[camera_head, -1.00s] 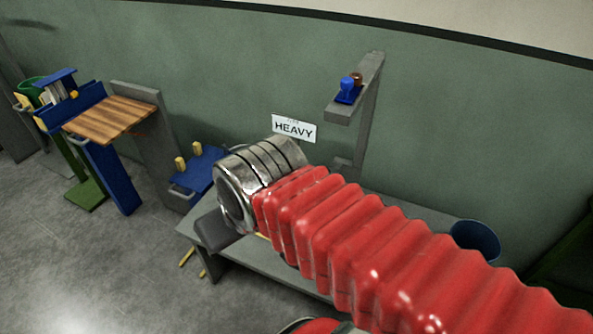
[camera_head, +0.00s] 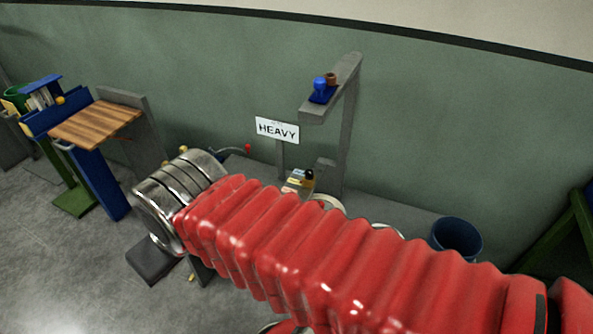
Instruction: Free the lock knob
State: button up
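I cannot pick out the lock knob for certain. A small red ball on a thin dark rod (camera_head: 248,149) shows at the back of the grey bench (camera_head: 383,213), beyond my arm. My red ribbed arm crosses the picture and ends at the left in a ringed metal wrist. A dark grey block below it looks like part of my gripper (camera_head: 152,262). The fingertips cannot be made out, so neither opening nor contact shows. My arm hides much of the bench.
A white HEAVY sign (camera_head: 277,130) stands behind the bench. A grey post with a shelf (camera_head: 335,90) holds a blue object (camera_head: 320,86). A small dark bottle (camera_head: 308,179) and a blue bucket (camera_head: 456,238) are on the bench.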

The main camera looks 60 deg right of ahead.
aim_at(309, 173)
jog(key=u, duration=0.05)
jog(key=k, duration=1.2)
jog(key=z, duration=0.5)
jog(key=i, duration=1)
jog(key=z, duration=0.05)
